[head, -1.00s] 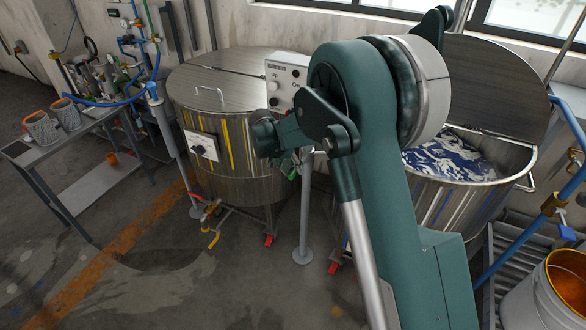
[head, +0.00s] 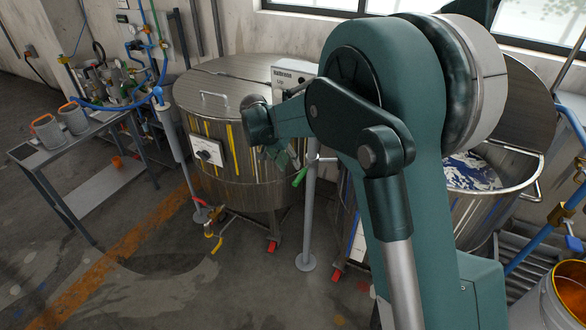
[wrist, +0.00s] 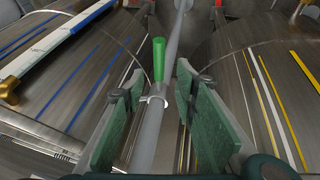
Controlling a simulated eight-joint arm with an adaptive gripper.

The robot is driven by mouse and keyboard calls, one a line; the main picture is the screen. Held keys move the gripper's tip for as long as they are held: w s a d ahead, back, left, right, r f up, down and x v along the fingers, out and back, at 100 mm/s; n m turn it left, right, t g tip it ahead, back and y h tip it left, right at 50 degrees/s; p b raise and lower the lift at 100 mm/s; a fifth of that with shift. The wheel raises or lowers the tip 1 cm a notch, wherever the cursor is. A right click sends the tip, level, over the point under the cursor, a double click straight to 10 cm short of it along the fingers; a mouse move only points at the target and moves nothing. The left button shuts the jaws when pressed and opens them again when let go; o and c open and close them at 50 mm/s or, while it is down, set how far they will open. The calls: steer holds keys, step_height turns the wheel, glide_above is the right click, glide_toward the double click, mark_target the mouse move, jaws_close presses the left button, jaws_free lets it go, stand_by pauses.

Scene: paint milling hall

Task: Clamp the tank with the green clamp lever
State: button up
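The green clamp lever (wrist: 158,60) stands up from a metal collar on a grey post (wrist: 147,140) in the wrist view. In the head view the lever (head: 300,177) shows as a small green handle beside the post (head: 309,215), between the two tanks. My gripper (wrist: 162,92) is open, with one green-padded finger on each side of the post and collar. The lever lies just ahead, roughly between the fingertips. No finger is clearly touching it. In the head view my wrist hides part of the gripper. The lidded steel tank (head: 240,150) with yellow streaks stands left of the post.
An open tank (head: 500,205) with blue and white paint stands right, partly behind my arm. A control box (head: 293,74) sits above the post. A bench (head: 90,130) with paint cans is at left. An orange-filled bucket (head: 548,300) is front right. The left floor is clear.

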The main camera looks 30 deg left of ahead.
steer(key=shift+v, duration=1.3)
steer(key=s+d+r+y, duration=0.1)
steer(key=d+r, duration=0.5)
steer(key=d, duration=0.6)
steer(key=s+d+r, duration=0.2)
steer(key=d+r, duration=0.3)
steer(key=d, duration=0.6)
steer(key=s+d+r+y, duration=0.1)
steer(key=d+r, duration=0.5)
steer(key=d, duration=0.6)
steer(key=s+d+r+t, duration=0.1)
steer(key=s+d, duration=0.5)
steer(key=d, duration=0.3)
steer(key=s+d+r, duration=0.1)
steer(key=s+d, duration=0.6)
steer(key=d, duration=0.2)
steer(key=s+d+f+t, duration=0.1)
steer(key=s+d+f, duration=0.1)
steer(key=s+d, duration=0.3)
steer(key=s+d+f, duration=0.3)
steer(key=s+d, duration=0.3)
steer(key=s, duration=0.2)
steer(key=shift+s+f+t, duration=0.2)
steer(key=shift+f+t, duration=0.15)
steer(key=shift+t, duration=0.05)
